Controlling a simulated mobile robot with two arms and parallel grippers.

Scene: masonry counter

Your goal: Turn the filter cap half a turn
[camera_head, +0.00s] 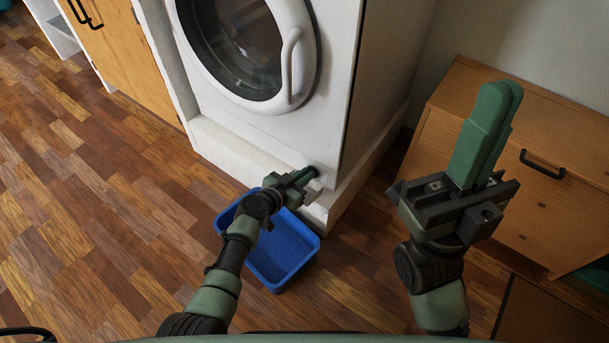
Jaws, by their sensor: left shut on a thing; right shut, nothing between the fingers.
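A white washing machine (335,75) stands on a white plinth. The filter cap (313,172) is a small dark part at the machine's lower right front corner, mostly hidden by my gripper. My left gripper (306,176) is shut on the filter cap. The cap's turn angle cannot be made out. My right gripper (501,108) is shut and empty, raised with its fingers pointing up, to the right of the machine and well apart from it.
A blue tub (308,261) sits on the wood floor below the cap, partly under my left arm. A wooden drawer cabinet (555,130) stands at the right, behind my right gripper. An orange-brown cabinet (135,55) is at the left. The floor at the left is clear.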

